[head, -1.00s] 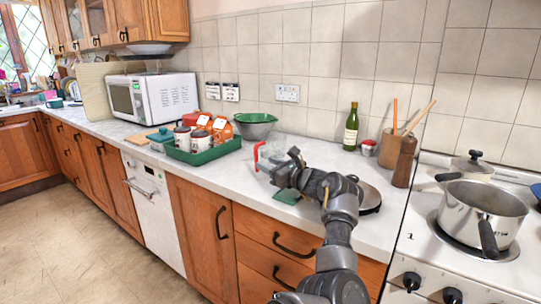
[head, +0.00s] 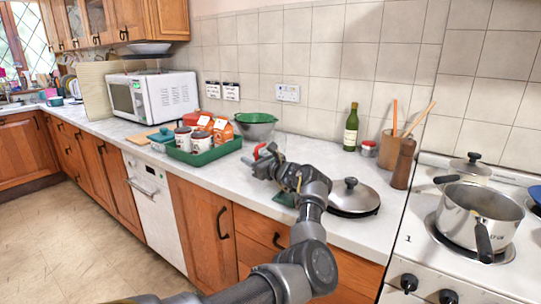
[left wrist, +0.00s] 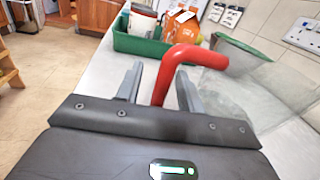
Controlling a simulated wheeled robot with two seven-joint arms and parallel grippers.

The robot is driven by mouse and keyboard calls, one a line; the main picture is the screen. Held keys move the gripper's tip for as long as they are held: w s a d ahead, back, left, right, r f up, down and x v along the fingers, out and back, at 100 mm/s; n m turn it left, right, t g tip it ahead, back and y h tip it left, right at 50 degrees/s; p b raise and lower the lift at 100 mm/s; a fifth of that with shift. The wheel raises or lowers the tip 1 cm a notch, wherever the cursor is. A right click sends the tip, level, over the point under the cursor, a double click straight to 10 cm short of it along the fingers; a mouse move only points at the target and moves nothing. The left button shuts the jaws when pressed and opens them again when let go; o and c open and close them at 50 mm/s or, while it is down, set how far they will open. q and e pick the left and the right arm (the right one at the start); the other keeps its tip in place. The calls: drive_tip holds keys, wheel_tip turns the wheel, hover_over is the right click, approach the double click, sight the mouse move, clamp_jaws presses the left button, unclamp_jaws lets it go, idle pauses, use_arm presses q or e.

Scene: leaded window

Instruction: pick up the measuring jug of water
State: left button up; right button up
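The clear measuring jug (left wrist: 255,85) with its red handle (left wrist: 190,57) stands on the worktop. In the head view the red handle (head: 260,150) shows just behind my left gripper, which hides part of the jug. My left gripper (head: 262,162) is at the handle side of the jug. In the left wrist view its two fingers (left wrist: 160,85) are apart, with the handle's downward part between them and a gap on each side. The water level cannot be made out. My right gripper is not in view.
A green tray (head: 178,152) with canisters and orange cartons stands left of the jug, and a green-rimmed bowl (head: 255,128) behind it. A pan lid (head: 352,196) lies to the right. A bottle (head: 351,130) and a utensil pot (head: 391,148) stand near the wall.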

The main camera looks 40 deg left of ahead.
use_arm(q)
drive_tip(key=shift+c, duration=0.5)
clamp_jaws()
drive_tip(key=shift+r, duration=0.2)
